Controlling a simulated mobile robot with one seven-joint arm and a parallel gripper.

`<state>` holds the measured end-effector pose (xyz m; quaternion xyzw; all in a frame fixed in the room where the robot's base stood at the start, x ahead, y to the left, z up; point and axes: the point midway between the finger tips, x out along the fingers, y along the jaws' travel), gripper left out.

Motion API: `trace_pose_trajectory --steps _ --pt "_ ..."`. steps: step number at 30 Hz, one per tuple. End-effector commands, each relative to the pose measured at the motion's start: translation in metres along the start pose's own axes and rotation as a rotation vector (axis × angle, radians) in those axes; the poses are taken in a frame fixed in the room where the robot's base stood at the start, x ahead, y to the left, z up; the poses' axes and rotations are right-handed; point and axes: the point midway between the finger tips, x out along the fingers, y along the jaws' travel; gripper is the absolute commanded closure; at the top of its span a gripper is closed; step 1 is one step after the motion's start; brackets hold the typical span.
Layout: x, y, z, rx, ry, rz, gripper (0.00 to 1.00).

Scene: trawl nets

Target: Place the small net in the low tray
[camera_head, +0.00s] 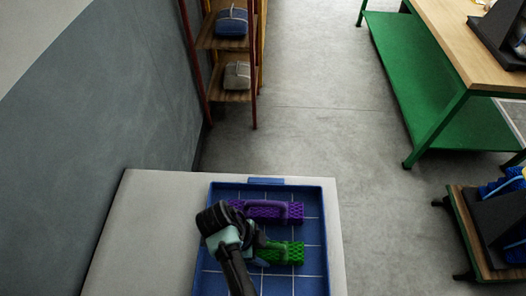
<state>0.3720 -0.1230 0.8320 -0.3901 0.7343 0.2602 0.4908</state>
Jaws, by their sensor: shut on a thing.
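A blue tray (312,225) with a pale grid on its floor lies on a light grey table at the bottom centre. A purple net bundle (274,210) with a raised handle lies in its far part. A smaller green net bundle (284,253) is nearer, over the tray's middle. My gripper (256,243) is at the green bundle's left end and shut on it. My wrist hides the fingertips and that end. I cannot tell whether the green bundle touches the tray floor.
The light grey table (143,220) has bare room left of the tray. A wall stands at left. A shelf rack (236,42) holds a blue and a grey bundle. A green-framed workbench (440,90) and a low wooden stand (478,245) are at right. Concrete floor lies between.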

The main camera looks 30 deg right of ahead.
Motion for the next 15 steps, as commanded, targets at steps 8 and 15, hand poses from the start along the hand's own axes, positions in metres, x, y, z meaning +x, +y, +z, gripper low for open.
trace_pose_trajectory --steps 8,15 --pt "0.0022 0.0001 0.0008 0.0 0.0 0.0 0.12" --pt "0.0021 0.0002 0.0008 -0.001 0.0 0.001 0.07"
